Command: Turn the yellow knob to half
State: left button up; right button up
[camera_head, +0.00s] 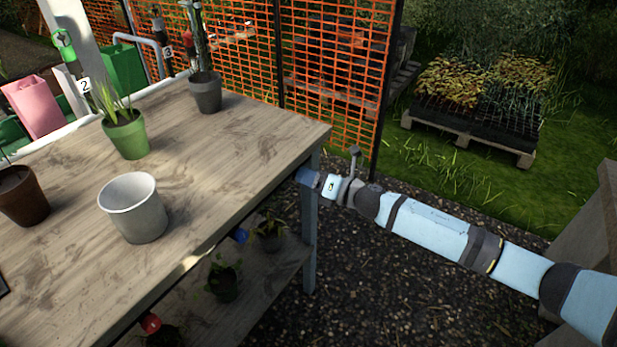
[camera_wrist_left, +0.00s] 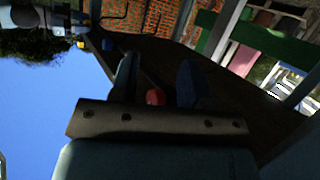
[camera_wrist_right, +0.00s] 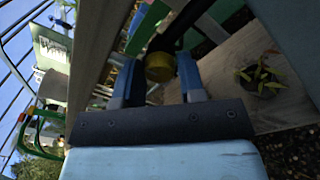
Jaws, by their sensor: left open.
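The yellow knob (camera_wrist_right: 159,67) sits between the two fingers of my right gripper (camera_wrist_right: 158,72) in the right wrist view. The fingers flank it closely and appear to be shut on it. In the left wrist view the yellow knob (camera_wrist_left: 82,44) shows small, with my right arm beside it. In the head view my right gripper (camera_head: 306,176) reaches the table's far right corner, and the table hides the yellow knob. My left gripper (camera_wrist_left: 157,75) is open and empty in its own wrist view, facing a red knob (camera_wrist_left: 155,97). It is outside the head view.
A pale empty pot (camera_head: 135,208) and several potted plants stand on top. More plants sit on the lower shelf (camera_head: 270,275). An orange mesh fence (camera_head: 330,60) stands behind.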

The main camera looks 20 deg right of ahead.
jog(key=c, duration=0.4)
pick_arm(q)
jog(key=shift+f, duration=0.1)
pick_arm(e)
jog(key=shift+c, duration=0.2)
pick_arm(q)
jog(key=shift+s+a, duration=0.1)
